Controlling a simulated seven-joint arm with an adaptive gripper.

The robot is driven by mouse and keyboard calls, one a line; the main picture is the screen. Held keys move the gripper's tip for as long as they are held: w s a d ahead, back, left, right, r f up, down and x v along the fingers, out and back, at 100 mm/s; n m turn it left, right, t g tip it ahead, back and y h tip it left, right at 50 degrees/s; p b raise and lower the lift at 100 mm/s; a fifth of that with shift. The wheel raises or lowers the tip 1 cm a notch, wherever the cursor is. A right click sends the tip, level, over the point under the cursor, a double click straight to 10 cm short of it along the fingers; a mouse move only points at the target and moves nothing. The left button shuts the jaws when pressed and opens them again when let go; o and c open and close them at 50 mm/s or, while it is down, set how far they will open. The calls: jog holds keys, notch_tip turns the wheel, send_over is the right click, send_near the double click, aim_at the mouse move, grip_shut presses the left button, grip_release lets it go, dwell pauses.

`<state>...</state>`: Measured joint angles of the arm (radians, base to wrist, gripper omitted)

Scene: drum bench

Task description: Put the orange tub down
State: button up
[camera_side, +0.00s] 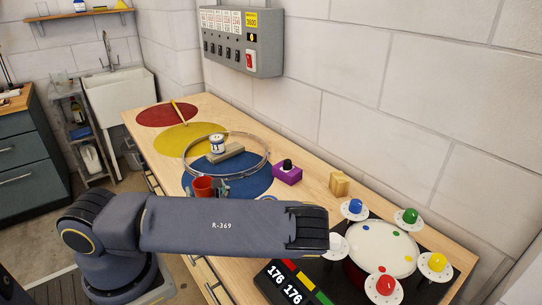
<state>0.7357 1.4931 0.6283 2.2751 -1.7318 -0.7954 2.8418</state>
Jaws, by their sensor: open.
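The orange tub (203,187), which looks red-orange, stands upright on or just over the near edge of the blue circle (252,184). My gripper (205,190) is open around the tub, a grey finger showing on each side. My arm hides the tub's lower part and most of the gripper, so I cannot tell whether the fingers touch the tub or whether its base rests on the bench.
A purple box (287,175) with a black knob is to the right. A drum (375,245) with coloured lamps stands at the front right.

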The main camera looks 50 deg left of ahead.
jog(key=d, duration=0.3)
jog(key=s+d, duration=0.1)
jog(key=d, duration=0.6)
jog(key=shift+s, duration=0.35)
jog(key=shift+a, duration=0.15)
